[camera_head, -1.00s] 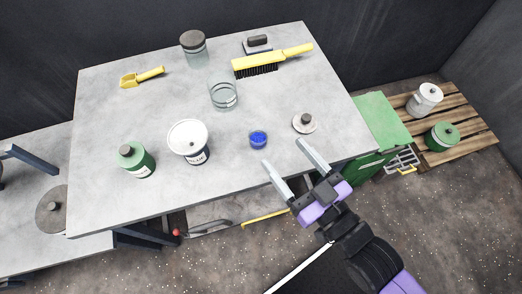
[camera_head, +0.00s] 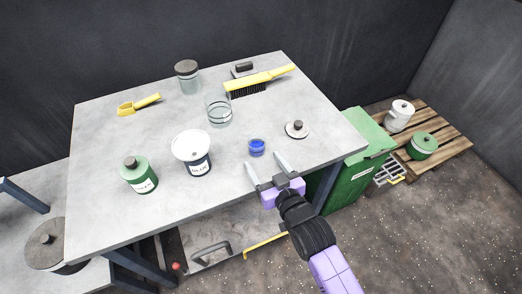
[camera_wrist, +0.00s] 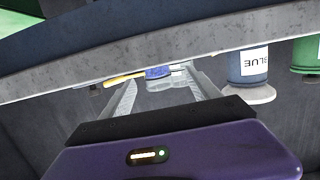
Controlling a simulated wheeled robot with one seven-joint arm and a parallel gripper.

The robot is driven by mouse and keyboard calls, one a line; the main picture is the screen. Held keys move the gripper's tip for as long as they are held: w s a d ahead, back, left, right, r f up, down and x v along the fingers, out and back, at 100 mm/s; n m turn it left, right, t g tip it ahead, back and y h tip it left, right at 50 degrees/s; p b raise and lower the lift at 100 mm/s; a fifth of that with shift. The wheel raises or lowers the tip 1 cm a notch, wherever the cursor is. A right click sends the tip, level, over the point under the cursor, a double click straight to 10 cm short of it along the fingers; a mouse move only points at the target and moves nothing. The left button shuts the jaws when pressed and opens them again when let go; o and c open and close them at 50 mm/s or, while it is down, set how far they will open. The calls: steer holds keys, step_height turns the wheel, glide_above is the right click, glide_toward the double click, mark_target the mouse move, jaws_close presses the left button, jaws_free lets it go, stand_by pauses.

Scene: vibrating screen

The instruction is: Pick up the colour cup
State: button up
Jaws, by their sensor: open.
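A small blue cup (camera_head: 257,147) stands on the grey table top, a little in from the front edge. It is glossy and dark blue. My gripper (camera_head: 266,164) is open at the table's front edge, its two fingers pointing toward the cup with a small gap between. In the wrist view, which looks upside down, the blue cup (camera_wrist: 157,72) shows beyond and between the open fingertips of my gripper (camera_wrist: 166,84). Nothing is between the fingers.
A yellow brush (camera_head: 260,80) lies farther back. The front edge (camera_head: 200,205) is close.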

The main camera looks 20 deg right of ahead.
mark_target(260, 153)
steer(key=w, duration=0.6)
steer(key=shift+d+f+p, duration=0.3)
steer(key=shift+d+f, duration=0.05)
steer(key=shift+w+f, duration=0.15)
steer(key=shift+w, duration=0.55)
steer(key=shift+c, duration=0.2)
steer(key=c, duration=1.4)
